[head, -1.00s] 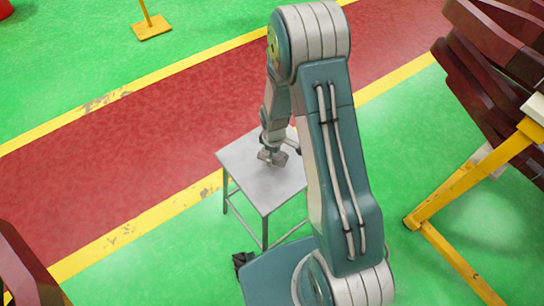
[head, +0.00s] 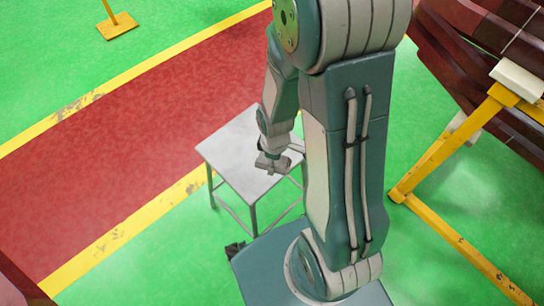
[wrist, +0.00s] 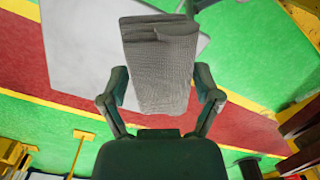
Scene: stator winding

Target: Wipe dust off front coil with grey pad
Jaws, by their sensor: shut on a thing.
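The grey pad (wrist: 157,65), a ribbed, slightly creased block, is held between the two fingers of my gripper (wrist: 161,88) in the wrist view. In the head view my gripper (head: 271,163) is above the small grey table, with the pad small and hard to make out. Dark red-brown coils (head: 470,70) rise at the right of the head view, partly cut off by the frame. Which of them is the front coil, and any dust on it, I cannot tell. Dark coil parts also show at the right edge of the wrist view (wrist: 302,158).
The grey table (head: 226,150) stands left of my arm, its top otherwise bare. A yellow stand (head: 445,150) with pale blocks is by the coils at right. A yellow post base (head: 117,26) is at upper left. Green floor and a red walkway (head: 120,125) are open.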

